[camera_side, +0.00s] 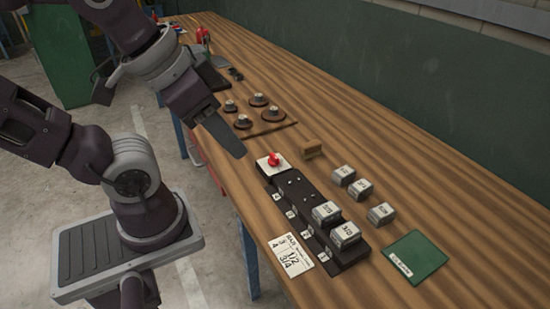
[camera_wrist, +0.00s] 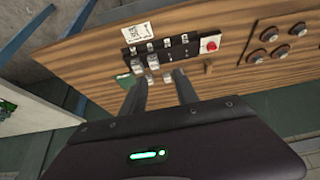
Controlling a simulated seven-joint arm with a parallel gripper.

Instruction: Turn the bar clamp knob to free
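A red knob (camera_side: 273,160) sits on a pale square plate at the far end of a dark rack (camera_side: 297,195), likely the bar clamp knob. Its setting is too small to read. It also shows in the wrist view (camera_wrist: 210,45), up and to the right of the fingertips. My gripper (camera_side: 236,149) hangs above the bench's near edge, left of the knob in the side view and apart from it. In the wrist view my gripper (camera_wrist: 163,77) has its two fingers spread with nothing held between them.
Two grey marked blocks (camera_side: 345,235) stand on the rack; three more (camera_side: 361,189) stand beside it. A small wooden block (camera_side: 312,149) is right of the knob. A board of round dark knobs (camera_side: 264,115) lies behind. A white card (camera_side: 291,254) and green pad (camera_side: 416,257) lie in front.

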